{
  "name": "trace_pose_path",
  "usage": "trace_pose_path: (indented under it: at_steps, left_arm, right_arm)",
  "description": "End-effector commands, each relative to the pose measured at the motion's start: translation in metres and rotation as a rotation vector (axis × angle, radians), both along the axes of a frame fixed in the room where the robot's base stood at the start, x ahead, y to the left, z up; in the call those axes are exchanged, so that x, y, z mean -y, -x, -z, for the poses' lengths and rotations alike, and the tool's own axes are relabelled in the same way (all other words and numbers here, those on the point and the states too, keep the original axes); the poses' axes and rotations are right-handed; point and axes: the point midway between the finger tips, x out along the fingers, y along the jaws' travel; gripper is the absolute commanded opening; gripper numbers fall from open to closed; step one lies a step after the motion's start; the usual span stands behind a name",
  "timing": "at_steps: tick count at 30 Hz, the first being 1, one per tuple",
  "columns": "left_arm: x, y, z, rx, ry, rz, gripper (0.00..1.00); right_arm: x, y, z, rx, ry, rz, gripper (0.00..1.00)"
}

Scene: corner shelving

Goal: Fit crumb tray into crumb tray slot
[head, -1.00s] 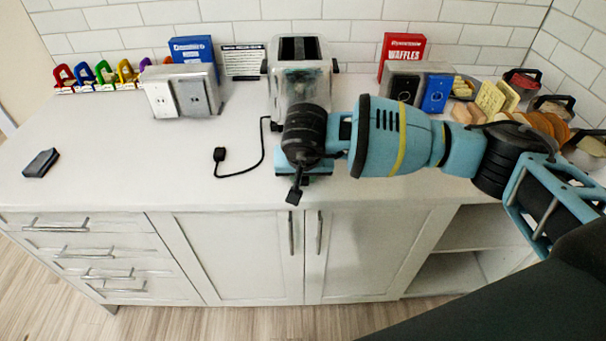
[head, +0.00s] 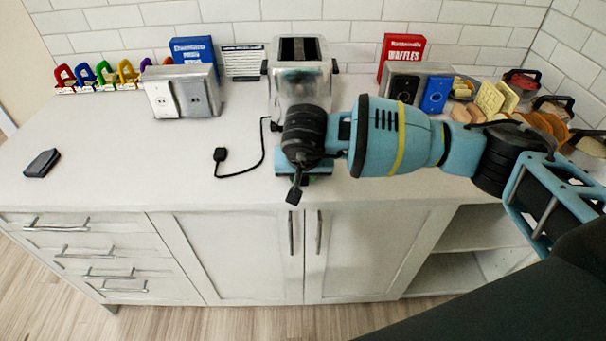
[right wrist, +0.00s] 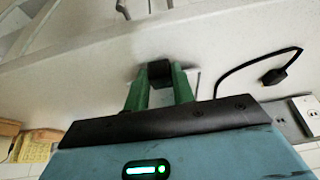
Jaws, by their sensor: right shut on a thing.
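The toaster (head: 298,75) stands upright against the back of the counter, its front partly covered by my right arm. My right gripper (head: 305,172) is low over the counter in front of the toaster. In the right wrist view its green fingers (right wrist: 159,82) are shut on a small black block (right wrist: 159,68), which looks like the handle of the crumb tray. The rest of the tray is hidden under the gripper. The crumb tray slot is also hidden, so I cannot tell whether the tray touches it. My left gripper is not in view.
A black cord with a plug (head: 220,155) lies left of the gripper. A metal outlet box (head: 181,92) stands further left, and a small dark box (head: 42,163) lies at the far left. Bread and waffles (head: 497,97) crowd the right.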

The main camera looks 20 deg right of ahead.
Motion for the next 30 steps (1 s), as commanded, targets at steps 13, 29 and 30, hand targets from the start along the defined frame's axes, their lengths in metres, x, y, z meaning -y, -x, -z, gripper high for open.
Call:
trace_pose_path:
  at_steps: [13,29,30]
  left_arm:
    - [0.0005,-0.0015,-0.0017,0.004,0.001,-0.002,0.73]
    - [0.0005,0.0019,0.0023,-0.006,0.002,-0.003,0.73]
    - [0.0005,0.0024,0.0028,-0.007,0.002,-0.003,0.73]
  right_arm:
    - [-0.0001,-0.0002,-0.0007,0.001,0.000,0.000,0.00]
    - [0.0012,-0.0049,0.0008,0.000,0.000,0.000,0.00]
    - [0.0014,-0.0057,0.0007,0.000,0.000,0.000,0.00]
